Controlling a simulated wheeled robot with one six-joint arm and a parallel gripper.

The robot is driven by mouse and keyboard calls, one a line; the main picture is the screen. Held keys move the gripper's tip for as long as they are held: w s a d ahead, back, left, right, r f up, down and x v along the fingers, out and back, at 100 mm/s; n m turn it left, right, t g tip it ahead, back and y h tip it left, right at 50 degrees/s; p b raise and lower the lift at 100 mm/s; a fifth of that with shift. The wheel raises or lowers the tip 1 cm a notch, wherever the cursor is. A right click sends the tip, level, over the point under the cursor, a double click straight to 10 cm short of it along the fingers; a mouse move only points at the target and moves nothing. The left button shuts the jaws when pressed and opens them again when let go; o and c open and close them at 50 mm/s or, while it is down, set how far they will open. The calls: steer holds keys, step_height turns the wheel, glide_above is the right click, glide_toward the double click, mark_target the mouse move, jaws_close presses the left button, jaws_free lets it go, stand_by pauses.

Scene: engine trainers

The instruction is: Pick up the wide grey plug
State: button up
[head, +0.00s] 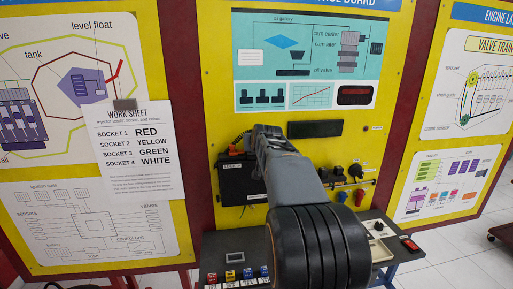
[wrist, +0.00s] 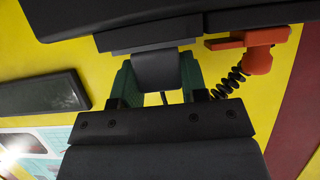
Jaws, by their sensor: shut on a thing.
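In the wrist view the wide grey plug (wrist: 158,70) sits between the two green-padded fingers of my gripper (wrist: 157,84), which are shut on its sides. The plug's far end meets a dark grey block (wrist: 150,36) under a black housing (wrist: 215,14); I cannot tell whether it is still seated there. A thin dark lead shows below the plug between the fingers. In the head view my own arm hides the plug and the fingertips, in front of the yellow board.
An orange connector (wrist: 250,50) with a coiled black cord (wrist: 228,82) is close to the right finger in the wrist view. In the head view, a black box (head: 238,180) is left of my arm, and knobs and plugs (head: 355,172) are right. A bench (head: 235,245) stands below.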

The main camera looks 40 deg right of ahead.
steer(key=shift+r, duration=0.15)
steer(key=shift+r, duration=0.25)
step_height(320, 180, up, 2)
steer(key=shift+r+b, duration=0.15)
steer(key=shift+b, duration=0.25)
steer(key=s+a+r+b, duration=0.2)
steer(key=s+r+b, duration=0.1)
steer(key=s+r, duration=0.7)
steer(key=s, duration=0.3)
steer(key=shift+s+a, duration=0.35)
steer(key=shift+s, duration=0.05)
